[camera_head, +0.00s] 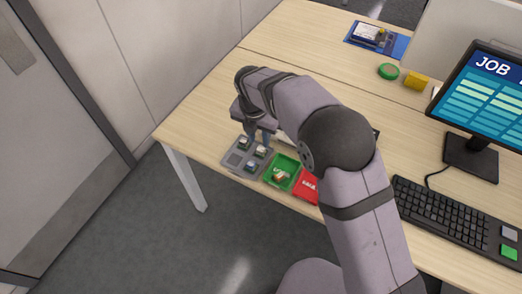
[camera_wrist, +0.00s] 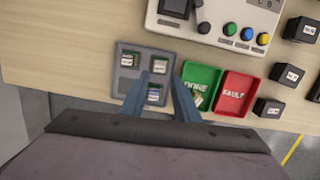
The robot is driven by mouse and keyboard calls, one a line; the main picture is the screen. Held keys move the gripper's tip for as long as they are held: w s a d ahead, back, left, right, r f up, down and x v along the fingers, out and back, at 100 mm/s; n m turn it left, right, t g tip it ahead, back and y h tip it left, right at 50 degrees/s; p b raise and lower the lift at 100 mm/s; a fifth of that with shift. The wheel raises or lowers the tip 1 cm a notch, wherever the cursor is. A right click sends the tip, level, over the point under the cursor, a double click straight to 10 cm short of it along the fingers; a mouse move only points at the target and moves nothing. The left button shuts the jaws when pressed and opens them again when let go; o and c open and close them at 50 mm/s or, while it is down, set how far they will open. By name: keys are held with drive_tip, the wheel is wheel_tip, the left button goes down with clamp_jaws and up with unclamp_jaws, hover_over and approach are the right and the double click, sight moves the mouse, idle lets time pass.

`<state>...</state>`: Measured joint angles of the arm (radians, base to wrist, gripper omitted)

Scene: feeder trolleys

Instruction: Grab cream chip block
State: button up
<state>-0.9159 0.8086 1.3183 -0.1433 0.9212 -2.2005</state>
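A grey tray (camera_wrist: 121,84) with square pockets holds three small chip blocks. One is at the back left (camera_wrist: 129,61), one at the back right (camera_wrist: 159,66) and a blue-marked one in front (camera_wrist: 155,93). They also show in the head view, on the tray (camera_head: 229,170). I cannot tell for sure which block is cream. My gripper (camera_wrist: 160,80) is open and empty above the tray. In the wrist view its two blue fingers flank the blue-marked block, with no visible contact. In the head view the gripper (camera_head: 258,136) is at the tray's back edge.
A green DONE tray (camera_wrist: 197,76) holds a small piece (camera_head: 281,175). A red FAULT tray (camera_wrist: 236,92) stands to its right. Behind is a pale box with coloured buttons (camera_wrist: 210,15). Several black blocks (camera_wrist: 269,107) stand at the right. A keyboard (camera_head: 445,225) lies further right.

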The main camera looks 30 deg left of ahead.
sight(261, 148)
drive_tip(key=shift+w+a+f+p, duration=0.1)
drive_tip(key=shift+w+f+p, duration=0.2)
drive_tip(key=shift+f, duration=0.85)
drive_tip(key=shift+w+d+f+p, duration=0.15)
drive_tip(key=shift+f+p, duration=0.3)
drive_tip(key=shift+f, duration=0.65)
drive_tip(key=shift+w+a+f+p, duration=0.15)
drive_tip(key=shift+w+f+p, duration=0.15)
drive_tip(key=shift+f, duration=0.85)
clamp_jaws()
